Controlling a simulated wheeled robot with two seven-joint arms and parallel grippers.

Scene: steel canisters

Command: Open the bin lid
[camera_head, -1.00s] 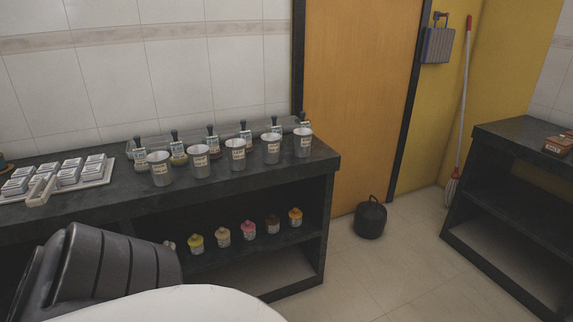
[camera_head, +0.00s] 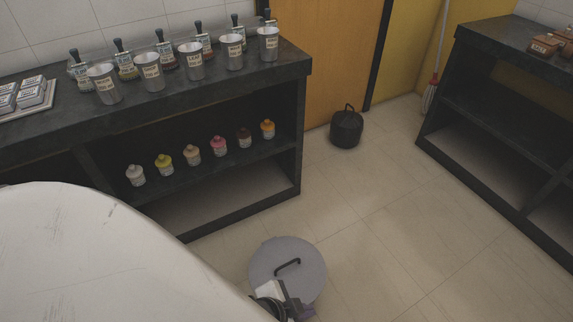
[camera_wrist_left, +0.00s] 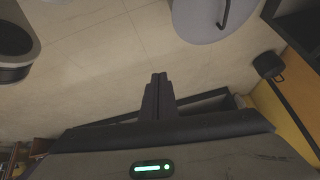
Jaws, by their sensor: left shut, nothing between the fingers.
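A grey round bin lid (camera_head: 262,262) with a black bar handle (camera_head: 287,266) is low in the middle of the head view, seen from above. It looks closed, and the bin body below it is hidden. The lid also shows at the top of the left wrist view (camera_wrist_left: 200,22), with its handle (camera_wrist_left: 226,14). My left gripper (camera_head: 290,302) is in front of the lid's near edge in the head view; whether it touches is unclear. Its fingers (camera_wrist_left: 158,84) are shut and empty in the left wrist view, apart from the handle. My right gripper is not in view.
A dark shelf unit (camera_head: 190,120) with cups (camera_head: 150,78) and small jars (camera_head: 219,147) stands left. A black round container (camera_head: 346,130) sits by the orange door (camera_head: 330,55). Another dark shelf (camera_head: 480,90) stands right. The floor (camera_head: 390,220) between is clear.

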